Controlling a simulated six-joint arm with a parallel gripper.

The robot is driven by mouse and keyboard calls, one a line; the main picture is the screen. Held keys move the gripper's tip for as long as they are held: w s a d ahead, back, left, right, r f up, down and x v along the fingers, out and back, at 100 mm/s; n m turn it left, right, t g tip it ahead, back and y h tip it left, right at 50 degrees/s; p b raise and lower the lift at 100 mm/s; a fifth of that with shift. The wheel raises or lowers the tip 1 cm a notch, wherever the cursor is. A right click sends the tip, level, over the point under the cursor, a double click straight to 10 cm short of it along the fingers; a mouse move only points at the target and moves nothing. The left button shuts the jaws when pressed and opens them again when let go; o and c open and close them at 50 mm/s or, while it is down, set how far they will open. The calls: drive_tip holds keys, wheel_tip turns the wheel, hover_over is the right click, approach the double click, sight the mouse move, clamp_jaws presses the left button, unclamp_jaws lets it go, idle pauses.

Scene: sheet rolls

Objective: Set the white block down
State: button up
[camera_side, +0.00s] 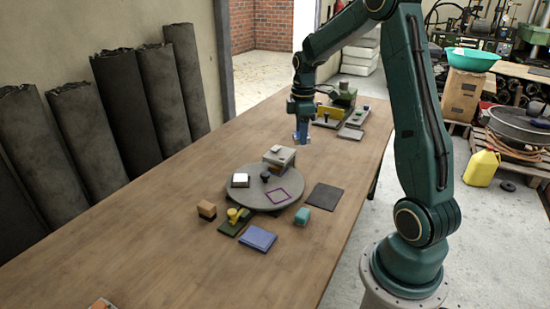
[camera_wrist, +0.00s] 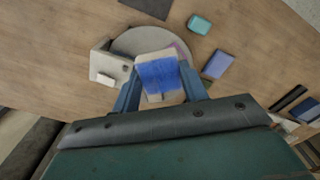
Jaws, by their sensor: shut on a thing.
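My gripper (camera_side: 301,138) is above the far part of the table, beyond the round grey disc (camera_side: 255,196). In the wrist view its two blue fingers (camera_wrist: 160,90) are shut on a white block (camera_wrist: 150,60) with a broad blue patch facing the camera. In the side view the held block shows only as a small pale and blue patch between the fingers, and the gap below it is hard to judge.
A dark mat (camera_side: 324,198), teal block (camera_side: 302,217), blue pad (camera_side: 258,239), yellow-knobbed green piece (camera_side: 234,221) and orange-black block (camera_side: 207,211) lie around the disc. Green and yellow equipment (camera_side: 337,107) stands behind the gripper. The near wooden table (camera_side: 170,262) is mostly clear.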

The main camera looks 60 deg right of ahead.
drive_tip(key=s+d+f+m, duration=0.2)
drive_tip(key=s+d+m, duration=0.4)
drive_tip(key=s+m, duration=0.15)
hover_over(325, 196)
drive_tip(key=shift+n, duration=0.25)
wheel_tip(325, 196, down, 16)
drive_tip(key=shift+f, duration=0.1)
idle(0.3)
drive_tip(key=shift+f, duration=1.85)
drive_tip(key=shift+f, duration=0.2)
drive_tip(key=o, duration=1.3)
drive_tip(key=shift+c, duration=0.2)
drive_tip(key=shift+r, duration=0.1)
wheel_tip(325, 196, up, 12)
